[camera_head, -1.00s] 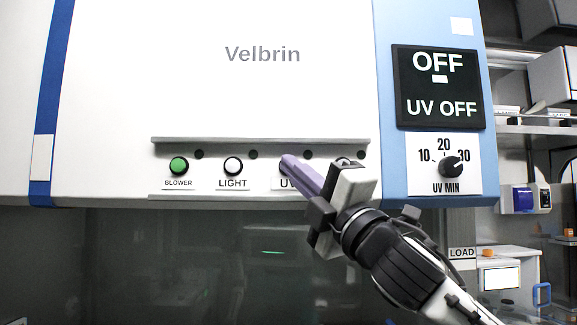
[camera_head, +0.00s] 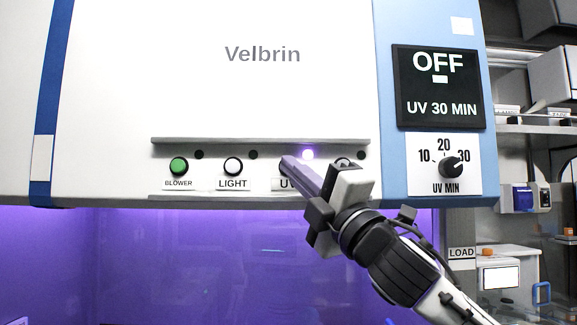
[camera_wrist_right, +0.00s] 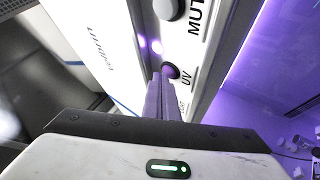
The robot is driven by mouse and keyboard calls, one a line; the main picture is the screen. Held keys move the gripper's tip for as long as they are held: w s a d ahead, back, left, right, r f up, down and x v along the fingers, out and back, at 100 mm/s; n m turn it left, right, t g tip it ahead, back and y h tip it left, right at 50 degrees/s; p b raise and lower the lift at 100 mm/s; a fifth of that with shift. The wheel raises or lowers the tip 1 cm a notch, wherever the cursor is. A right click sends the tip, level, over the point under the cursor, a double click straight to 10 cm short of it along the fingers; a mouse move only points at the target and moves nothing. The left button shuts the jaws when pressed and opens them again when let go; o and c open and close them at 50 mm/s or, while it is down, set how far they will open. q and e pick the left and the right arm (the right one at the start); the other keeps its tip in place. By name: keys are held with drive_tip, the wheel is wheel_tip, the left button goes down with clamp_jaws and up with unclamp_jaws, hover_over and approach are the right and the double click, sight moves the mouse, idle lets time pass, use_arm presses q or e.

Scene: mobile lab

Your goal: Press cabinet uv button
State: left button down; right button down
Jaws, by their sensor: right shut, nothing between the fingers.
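The white Velbrin cabinet (camera_head: 262,95) has a row of round buttons along its lower front. The UV button is mostly hidden behind my right gripper (camera_head: 288,162) in the head view; part of its UV label (camera_head: 284,184) shows. In the right wrist view the UV button (camera_wrist_right: 171,71) shows at the tips of my right gripper (camera_wrist_right: 165,72), which is shut and empty. The fingertips look to be at or touching the button. A violet lamp (camera_head: 308,154) above it is lit. The display (camera_head: 440,88) reads OFF and UV 30 MIN. My left gripper is not in view.
The green BLOWER button (camera_head: 179,166) and the white LIGHT button (camera_head: 233,166) are left of my gripper. Another button (camera_head: 343,162) is partly hidden on the right. The UV MIN dial (camera_head: 451,167) is on the blue side panel. The cabinet interior (camera_head: 180,255) glows violet.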

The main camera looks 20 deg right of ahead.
drive_tip(key=shift+s+a+f, duration=0.1)
drive_tip(key=shift+s+a, duration=0.1)
drive_tip(key=shift+s, duration=0.6)
drive_tip(key=s, duration=0.2)
drive_tip(key=s+a, duration=0.1)
drive_tip(key=s, duration=0.2)
drive_tip(key=shift+a, duration=0.2)
idle(0.8)
